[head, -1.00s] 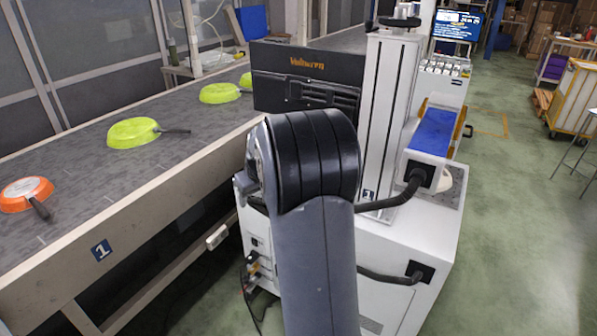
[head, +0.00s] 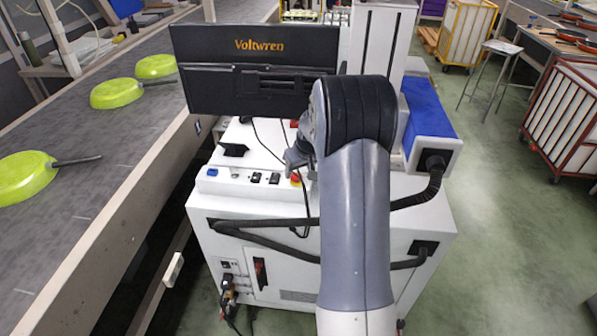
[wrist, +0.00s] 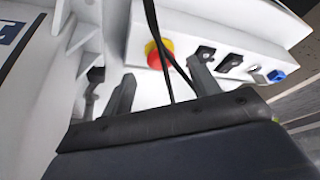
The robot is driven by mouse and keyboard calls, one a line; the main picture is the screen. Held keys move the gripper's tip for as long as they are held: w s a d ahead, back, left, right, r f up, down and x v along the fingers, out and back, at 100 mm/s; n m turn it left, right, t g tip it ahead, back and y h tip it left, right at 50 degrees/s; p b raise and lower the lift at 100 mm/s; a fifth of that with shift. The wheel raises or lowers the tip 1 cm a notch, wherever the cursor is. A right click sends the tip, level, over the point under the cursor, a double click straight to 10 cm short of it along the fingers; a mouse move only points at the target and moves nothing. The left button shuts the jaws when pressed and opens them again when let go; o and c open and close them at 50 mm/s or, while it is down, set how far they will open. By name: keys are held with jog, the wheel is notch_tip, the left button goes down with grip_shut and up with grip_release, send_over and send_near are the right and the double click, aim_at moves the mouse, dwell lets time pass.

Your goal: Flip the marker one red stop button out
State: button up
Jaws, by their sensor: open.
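The red stop button (wrist: 153,58) with its yellow collar sits on the white panel of the marker, ahead of my fingers in the wrist view. It is small beside my arm in the head view (head: 296,180). My gripper (wrist: 162,70) is open and empty. The button appears between the two fingertips, but I cannot tell how far ahead it is. Dark cables (wrist: 168,45) cross in front of part of the button. In the head view my gripper (head: 297,157) is partly hidden by my arm, just above the button panel.
Black switches (wrist: 230,62) and a blue button (wrist: 276,75) share the panel. A black Voltwren screen (head: 255,75) stands above it. Green pans (head: 118,93) lie on the conveyor (head: 110,160) at left.

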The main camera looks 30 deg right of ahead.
aim_at(297, 178)
jog(key=shift+x, duration=1.3)
jog(key=shift+a, duration=0.1)
